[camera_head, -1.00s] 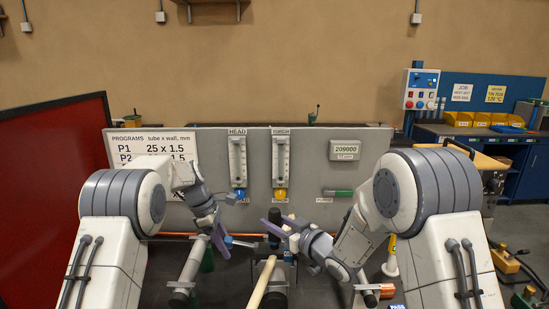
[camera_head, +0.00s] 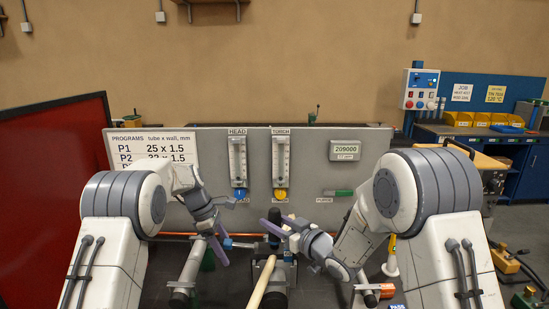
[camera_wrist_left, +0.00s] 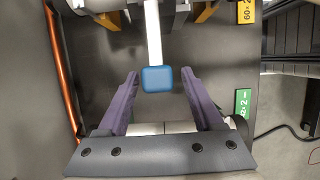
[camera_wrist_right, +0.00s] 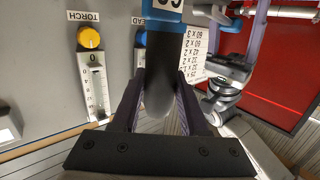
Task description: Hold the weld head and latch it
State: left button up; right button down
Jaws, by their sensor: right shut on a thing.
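The weld head's dark cylindrical handle (camera_wrist_right: 165,75) stands between the fingers of my right gripper (camera_wrist_right: 158,82), which is shut on it. In the head view the dark handle (camera_head: 274,215) rises above the fixture, with my right gripper (camera_head: 281,228) at it. The latch lever, a pale bar with a blue end (camera_wrist_left: 158,79), points towards my left gripper (camera_wrist_left: 162,82). The left gripper is open, and the blue end lies between its purple fingertips with gaps on both sides. In the head view the blue end (camera_head: 228,243) shows beside my left gripper (camera_head: 217,245).
A grey panel (camera_head: 310,200) with two flow gauges, a blue knob (camera_head: 239,195) and a yellow knob (camera_head: 280,195) stands close behind. A pale tube (camera_head: 262,283) runs towards me from the fixture. A red screen (camera_head: 50,200) stands at the left.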

aim_at(230, 241)
pick_arm(q)
jog(key=shift+r, duration=0.15)
pick_arm(e)
jog(key=shift+r, duration=0.2)
pick_arm(q)
jog(key=shift+w+r, duration=0.1)
jog(key=shift+r, duration=3.35)
pick_arm(e)
jog(key=shift+c, duration=1.8)
grip_release()
jog(key=shift+f, duration=0.4)
jog(key=shift+r, duration=0.1)
jog(key=shift+s+d, duration=0.1)
pick_arm(q)
jog(key=shift+f, duration=0.2)
pick_arm(e)
jog(key=shift+v, duration=4.4)
